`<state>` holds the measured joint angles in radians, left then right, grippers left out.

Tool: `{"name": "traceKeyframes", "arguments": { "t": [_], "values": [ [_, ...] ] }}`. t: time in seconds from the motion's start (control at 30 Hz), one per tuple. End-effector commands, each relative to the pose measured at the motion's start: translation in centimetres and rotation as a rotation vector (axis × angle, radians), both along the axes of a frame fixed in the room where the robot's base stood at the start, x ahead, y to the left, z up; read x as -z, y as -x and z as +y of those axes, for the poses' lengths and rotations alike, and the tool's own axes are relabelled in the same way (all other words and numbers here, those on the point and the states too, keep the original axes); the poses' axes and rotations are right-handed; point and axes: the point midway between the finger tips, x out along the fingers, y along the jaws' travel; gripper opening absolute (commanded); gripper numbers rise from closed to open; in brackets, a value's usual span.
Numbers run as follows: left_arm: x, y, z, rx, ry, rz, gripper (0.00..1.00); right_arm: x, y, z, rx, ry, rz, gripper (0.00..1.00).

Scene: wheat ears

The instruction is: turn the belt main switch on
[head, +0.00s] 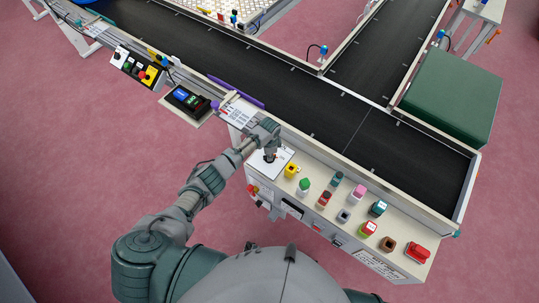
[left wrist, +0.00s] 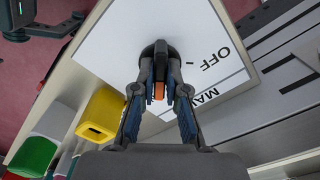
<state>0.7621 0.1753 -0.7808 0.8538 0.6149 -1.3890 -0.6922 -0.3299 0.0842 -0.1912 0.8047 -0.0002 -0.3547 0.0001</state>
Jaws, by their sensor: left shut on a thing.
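The main switch is a dark rotary knob (left wrist: 158,50) with an orange mark, on a white plate (left wrist: 105,45) lettered "OFF" and, partly hidden, "MA". In the head view the plate (head: 282,163) lies at the left end of the cream control panel. My left gripper (head: 270,150) is over the plate. In the left wrist view its two fingers (left wrist: 160,85) are shut on the knob from both sides. The orange mark shows between the fingers, pointing away from the "OFF" lettering. My right gripper is not in view.
A yellow block-like control (left wrist: 101,115) sits beside the plate. Several coloured buttons, such as a red one (head: 417,253), fill the panel to the right. The black conveyor belt (head: 300,100) runs behind. A small display box (head: 187,100) stands to the left.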

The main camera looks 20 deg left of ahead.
Motion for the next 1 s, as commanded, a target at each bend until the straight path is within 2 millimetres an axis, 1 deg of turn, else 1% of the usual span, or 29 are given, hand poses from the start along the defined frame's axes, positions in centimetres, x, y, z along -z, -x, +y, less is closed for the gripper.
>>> {"name": "traceKeyframes", "arguments": {
  "t": [0.03,0.57,0.6,0.67,0.93,1.0],
  "values": [
    [-0.28,-0.34,-0.13,0.011,0.004,-0.011,0.0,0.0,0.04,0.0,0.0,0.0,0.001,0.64],
    [-0.32,-0.37,-0.15,0.032,0.004,-0.012,0.0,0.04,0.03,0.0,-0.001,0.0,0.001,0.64],
    [-0.31,-0.37,-0.14,0.032,0.004,-0.011,0.22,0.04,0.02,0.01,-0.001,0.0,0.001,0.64],
    [-0.28,-0.33,-0.13,0.031,0.003,-0.009,0.37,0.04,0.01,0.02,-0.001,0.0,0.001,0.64],
    [-0.16,-0.13,-0.07,0.03,0.002,-0.005,0.38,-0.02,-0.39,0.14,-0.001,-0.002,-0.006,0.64],
    [-0.39,-0.16,-0.07,0.03,0.002,-0.005,0.38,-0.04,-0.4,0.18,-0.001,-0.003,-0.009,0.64]
  ]
}}
